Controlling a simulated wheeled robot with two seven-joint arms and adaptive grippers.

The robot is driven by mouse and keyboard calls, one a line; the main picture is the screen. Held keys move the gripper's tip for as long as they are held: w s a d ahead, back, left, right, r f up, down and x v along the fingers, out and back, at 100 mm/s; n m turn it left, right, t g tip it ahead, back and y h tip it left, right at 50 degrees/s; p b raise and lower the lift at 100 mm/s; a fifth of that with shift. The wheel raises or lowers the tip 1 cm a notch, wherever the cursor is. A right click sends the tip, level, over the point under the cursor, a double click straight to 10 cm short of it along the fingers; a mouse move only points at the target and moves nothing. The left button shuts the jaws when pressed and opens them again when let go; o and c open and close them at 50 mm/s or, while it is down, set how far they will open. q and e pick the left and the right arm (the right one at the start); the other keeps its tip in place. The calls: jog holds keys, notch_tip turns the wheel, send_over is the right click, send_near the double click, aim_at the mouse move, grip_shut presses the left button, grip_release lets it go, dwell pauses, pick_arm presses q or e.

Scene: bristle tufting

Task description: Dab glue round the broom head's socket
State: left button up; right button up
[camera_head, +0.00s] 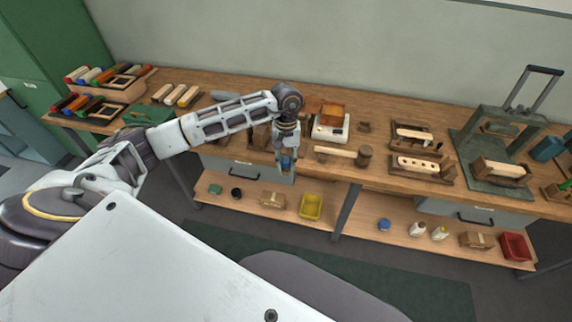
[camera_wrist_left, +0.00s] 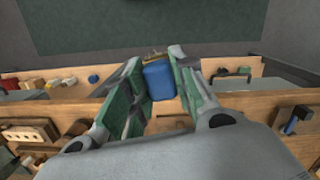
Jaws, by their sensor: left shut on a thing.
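My left gripper (camera_head: 288,160) is in front of the workbench's front edge, pointing down. It is shut on a small blue thing (camera_head: 287,165), which also shows between the green finger pads in the left wrist view (camera_wrist_left: 158,82). I cannot tell whether it is a glue bottle. A pale wooden block with a row of dark holes (camera_head: 417,164) sits in a wooden holder right of the gripper, apart from it; it may be the broom head. It seems to show at left in the left wrist view (camera_wrist_left: 26,133). No socket or glue can be made out. My right gripper is out of view.
A press (camera_head: 505,130) stands at the right. A yellow bin (camera_head: 311,206) and a red bin (camera_head: 515,246) are on the lower shelf.

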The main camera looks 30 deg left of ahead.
pick_arm(q)
jog(key=n, duration=0.2)
jog(key=shift+w+r+n, duration=0.25)
jog(key=shift+r+n, duration=0.05)
jog(key=shift+r, duration=0.05)
jog(key=n, duration=0.2)
jog(key=shift+w+d+r+n+h, duration=0.15)
jog(key=shift+d+r+n+h, duration=0.15)
jog(key=shift+n, duration=0.1)
jog(key=n, duration=0.3)
jog(key=n+t, duration=0.1)
jog(key=n, duration=0.1)
jog(key=shift+w+d, duration=0.1)
jog(key=shift+d, duration=0.15)
jog(key=shift+n, duration=1.7)
jog(key=shift+n, duration=0.5)
jog(key=shift+w+r, duration=0.15)
